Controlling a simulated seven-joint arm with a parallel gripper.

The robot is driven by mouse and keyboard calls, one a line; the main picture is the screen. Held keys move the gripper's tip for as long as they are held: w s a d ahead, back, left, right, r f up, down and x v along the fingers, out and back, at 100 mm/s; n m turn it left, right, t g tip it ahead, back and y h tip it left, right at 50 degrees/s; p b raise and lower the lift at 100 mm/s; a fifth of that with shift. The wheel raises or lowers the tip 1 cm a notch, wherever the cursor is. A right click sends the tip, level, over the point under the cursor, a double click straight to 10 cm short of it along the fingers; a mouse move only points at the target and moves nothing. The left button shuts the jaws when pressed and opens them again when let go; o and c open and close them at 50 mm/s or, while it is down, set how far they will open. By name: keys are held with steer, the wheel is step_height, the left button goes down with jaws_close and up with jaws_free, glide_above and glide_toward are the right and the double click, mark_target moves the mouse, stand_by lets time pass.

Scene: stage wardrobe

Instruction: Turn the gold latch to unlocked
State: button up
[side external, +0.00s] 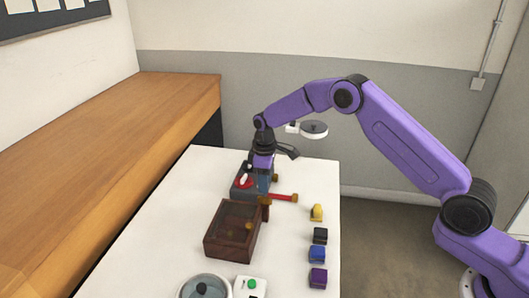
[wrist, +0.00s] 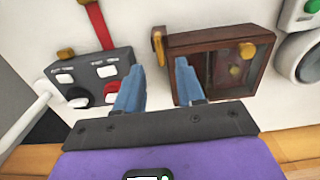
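The gold latch (wrist: 158,46) is a small upright bar at the left end of the brown wooden box (wrist: 222,38) in the wrist view. In the side view the box (side external: 214,245) stands on the white table, and the latch is too small to make out surely. My gripper (wrist: 160,66) is open, its two blue fingers well apart. The latch shows between and just beyond the fingertips, with nothing held. I cannot tell whether they touch it. In the side view my gripper (side external: 262,186) is low, behind the box and over the grey panel's area.
A grey switch panel (wrist: 97,74) with a red button and white lever lies left of the fingers. A red bar (wrist: 98,22) lies beyond it. In the side view, several small coloured blocks (side external: 317,254) line the right edge, and a round lidded pot (side external: 204,288) stands in front.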

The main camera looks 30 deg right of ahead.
mark_target(265, 197)
step_height(265, 197, up, 12)
steer(key=shift+f, duration=0.15)
stand_by(0.5)
